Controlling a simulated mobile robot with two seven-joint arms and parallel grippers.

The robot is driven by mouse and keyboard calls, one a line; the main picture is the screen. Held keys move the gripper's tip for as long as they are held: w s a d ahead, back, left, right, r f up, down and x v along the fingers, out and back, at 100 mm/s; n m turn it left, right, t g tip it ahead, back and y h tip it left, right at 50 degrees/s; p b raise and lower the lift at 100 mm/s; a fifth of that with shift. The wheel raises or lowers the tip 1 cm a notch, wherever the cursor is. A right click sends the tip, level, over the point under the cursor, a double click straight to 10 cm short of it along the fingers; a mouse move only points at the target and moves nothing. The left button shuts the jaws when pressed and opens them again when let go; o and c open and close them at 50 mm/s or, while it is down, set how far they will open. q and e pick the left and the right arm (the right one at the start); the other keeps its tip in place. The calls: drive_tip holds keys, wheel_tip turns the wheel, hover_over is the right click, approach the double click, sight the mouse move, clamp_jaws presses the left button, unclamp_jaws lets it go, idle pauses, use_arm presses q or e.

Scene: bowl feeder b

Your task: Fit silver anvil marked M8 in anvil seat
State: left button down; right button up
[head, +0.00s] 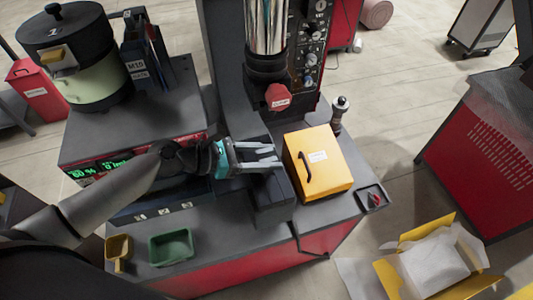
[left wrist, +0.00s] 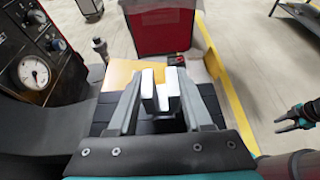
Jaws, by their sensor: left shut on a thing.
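My left gripper (head: 274,157) reaches in from the left over the middle of the machine in the head view. In the left wrist view its fingers (left wrist: 160,100) are shut on a small silver block with a slot in its top, the silver anvil (left wrist: 147,88). No marking on it is legible. A dark block (head: 272,198) lies just below the gripper in the head view. The anvil seat cannot be made out clearly; the gripper and arm hide part of that area. My right gripper (left wrist: 290,118) shows at the right edge of the left wrist view, its fingers apart and empty.
A yellow box (head: 318,165) is close on the right. A bowl feeder (head: 75,55) is at back left. Green (head: 171,247) and yellow (head: 118,250) trays sit at front left.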

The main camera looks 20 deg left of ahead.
use_arm(q)
drive_tip(key=shift+f+b, duration=0.75)
drive_tip(key=shift+f, duration=0.5)
drive_tip(key=shift+c, duration=1.2)
unclamp_jaws()
drive_tip(key=shift+r, duration=0.15)
